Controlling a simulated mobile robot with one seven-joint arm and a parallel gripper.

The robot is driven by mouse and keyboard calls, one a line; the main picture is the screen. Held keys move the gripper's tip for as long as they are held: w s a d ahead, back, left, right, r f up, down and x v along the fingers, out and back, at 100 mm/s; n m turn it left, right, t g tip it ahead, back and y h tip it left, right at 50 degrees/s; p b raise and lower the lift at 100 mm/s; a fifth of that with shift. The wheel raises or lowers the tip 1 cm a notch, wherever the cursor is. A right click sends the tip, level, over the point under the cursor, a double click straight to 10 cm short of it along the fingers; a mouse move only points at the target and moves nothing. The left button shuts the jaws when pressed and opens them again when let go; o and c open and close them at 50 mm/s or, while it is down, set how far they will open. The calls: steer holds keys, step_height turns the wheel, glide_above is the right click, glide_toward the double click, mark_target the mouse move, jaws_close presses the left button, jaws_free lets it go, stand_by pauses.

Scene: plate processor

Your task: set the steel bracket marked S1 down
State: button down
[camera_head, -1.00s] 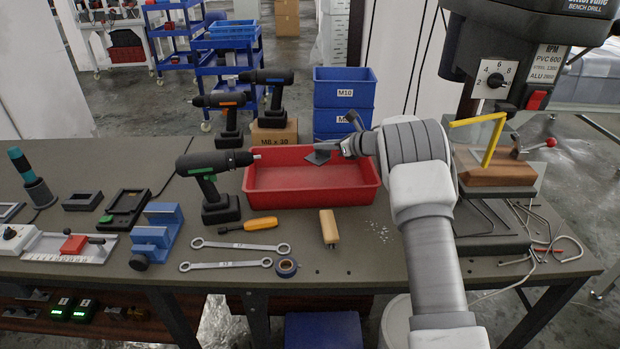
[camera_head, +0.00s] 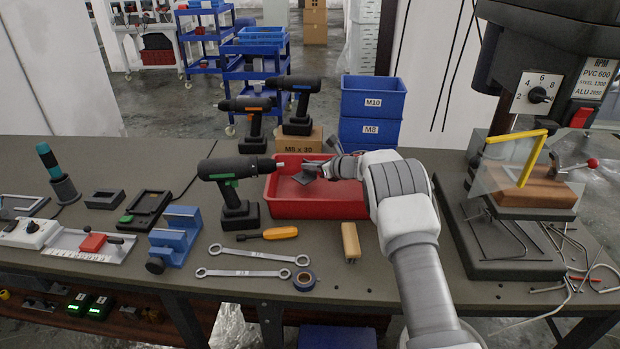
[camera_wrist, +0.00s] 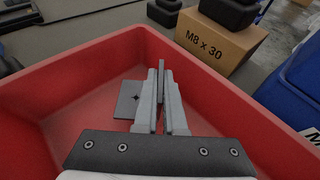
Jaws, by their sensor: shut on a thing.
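In the head view my gripper (camera_head: 322,168) reaches into the tray's area from the right. The red tray (camera_head: 300,210) looks otherwise empty. No S1 mark can be read on the bracket. Whether the bracket touches the tray floor cannot be told.
A green-marked drill (camera_head: 236,190) stands just left of the tray. A cardboard box (camera_head: 298,142) and blue bins (camera_head: 370,115) are behind it. A wooden-handled brush (camera_head: 351,241) and a screwdriver (camera_head: 270,233) lie in front. The bench drill (camera_head: 525,200) stands at right.

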mark_target(314, 176)
steer(key=shift+a+f+b, duration=0.1)
steer(key=shift+f+b, duration=0.2)
steer(key=shift+f, duration=1.65)
steer(key=shift+f, duration=0.1)
steer(key=shift+f+b, duration=0.1)
steer(key=shift+b, duration=0.2)
steer(key=c, duration=1)
jaws_free()
